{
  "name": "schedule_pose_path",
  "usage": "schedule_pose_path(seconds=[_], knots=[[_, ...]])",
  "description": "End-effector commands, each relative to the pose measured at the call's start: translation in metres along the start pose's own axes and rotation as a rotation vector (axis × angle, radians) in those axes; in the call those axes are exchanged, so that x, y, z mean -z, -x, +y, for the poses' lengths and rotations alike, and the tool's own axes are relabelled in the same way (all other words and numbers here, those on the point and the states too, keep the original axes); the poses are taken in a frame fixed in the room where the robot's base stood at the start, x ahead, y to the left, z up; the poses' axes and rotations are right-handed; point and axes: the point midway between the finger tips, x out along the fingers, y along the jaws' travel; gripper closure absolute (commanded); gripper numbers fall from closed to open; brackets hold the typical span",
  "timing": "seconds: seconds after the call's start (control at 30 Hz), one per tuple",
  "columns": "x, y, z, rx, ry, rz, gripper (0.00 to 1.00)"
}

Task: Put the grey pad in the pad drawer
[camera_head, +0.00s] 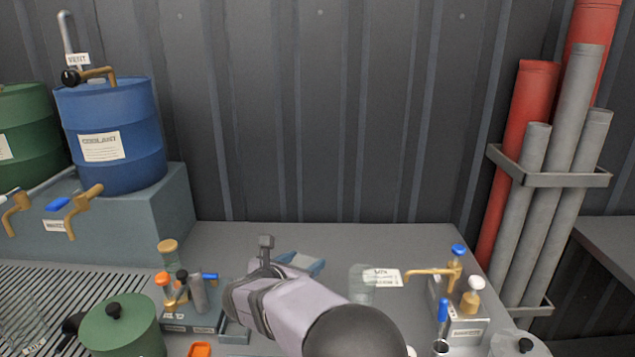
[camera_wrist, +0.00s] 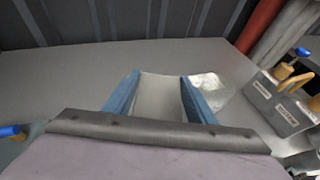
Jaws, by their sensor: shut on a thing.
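My gripper (camera_head: 302,263) reaches out over the grey bench in the head view, with blue fingers. In the wrist view my gripper (camera_wrist: 158,95) has a finger on each side of a flat, pale grey piece, the grey pad (camera_wrist: 158,98), and is shut on it. In the head view the arm and fingers mostly hide the pad. A blue-grey open tray-like part (camera_head: 236,334) shows left of my arm, beside a small box; it may be the pad drawer, but no label on it can be read and my arm partly covers it.
A clear jar (camera_head: 361,284) stands right of my gripper, near a white label card (camera_head: 382,277). A grey box with a brass tap (camera_head: 440,271) is farther right. A small bottle rack (camera_head: 190,318) and a green canister (camera_head: 121,330) are left. The bench behind my gripper is clear.

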Motion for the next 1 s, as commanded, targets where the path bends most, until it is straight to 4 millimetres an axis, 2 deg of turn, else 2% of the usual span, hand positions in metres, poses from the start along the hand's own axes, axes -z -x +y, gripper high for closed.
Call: schedule_pose_path(seconds=[0.03,0.2,0.43,0.57,1.0], knots=[[-0.012,0.005,0.000,0.000,0.000,-0.001,0.74],[-0.036,0.015,0.000,0.000,0.000,-0.001,0.74],[-0.064,0.026,0.000,0.000,0.000,0.000,0.74],[-0.069,0.029,0.000,0.000,0.000,0.000,0.74],[-0.068,0.028,0.000,0.000,0.000,0.000,0.74]])
